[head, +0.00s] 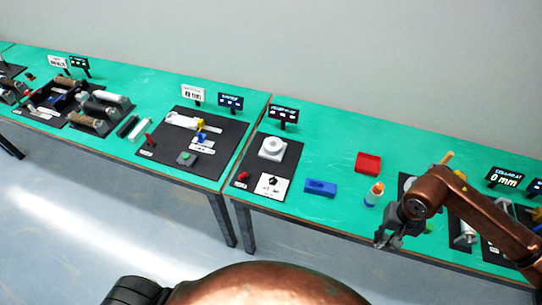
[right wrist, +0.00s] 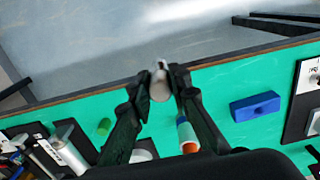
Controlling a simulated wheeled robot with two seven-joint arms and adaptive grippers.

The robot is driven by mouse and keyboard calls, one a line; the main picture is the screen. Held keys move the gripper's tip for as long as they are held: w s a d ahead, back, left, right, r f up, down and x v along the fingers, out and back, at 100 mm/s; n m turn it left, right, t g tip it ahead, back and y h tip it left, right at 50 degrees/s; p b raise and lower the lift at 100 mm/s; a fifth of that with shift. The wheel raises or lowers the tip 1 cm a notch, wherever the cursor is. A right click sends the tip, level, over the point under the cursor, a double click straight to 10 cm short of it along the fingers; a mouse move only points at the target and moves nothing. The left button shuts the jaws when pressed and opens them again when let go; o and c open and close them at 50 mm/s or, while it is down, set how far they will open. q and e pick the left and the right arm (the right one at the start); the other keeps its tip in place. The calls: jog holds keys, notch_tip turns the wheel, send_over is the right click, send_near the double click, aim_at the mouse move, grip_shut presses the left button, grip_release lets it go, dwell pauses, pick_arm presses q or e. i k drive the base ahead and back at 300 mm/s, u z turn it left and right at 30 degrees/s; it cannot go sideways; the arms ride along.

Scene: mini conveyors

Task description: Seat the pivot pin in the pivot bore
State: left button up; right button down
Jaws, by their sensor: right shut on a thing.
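My right gripper (head: 388,238) is at the front edge of the right table, over or just beyond the edge. In the right wrist view its two dark fingers (right wrist: 160,82) are shut on a small pale grey, rounded piece, which I take as the pivot pin (right wrist: 159,88). The fingers hide its sides, and it is too small to make out in the head view. The pivot bore cannot be told apart in either view; my right arm covers part of the stations at the right. My left gripper is not in view.
A black mat (head: 250,165) holds a white round fixture (head: 272,148). The table behind the red tray is clear.

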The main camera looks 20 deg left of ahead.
aim_at(273, 148)
jog(key=k, duration=0.35)
jog(key=u, duration=0.75)
jog(key=i, duration=1.4)
jog(key=u, duration=0.5)
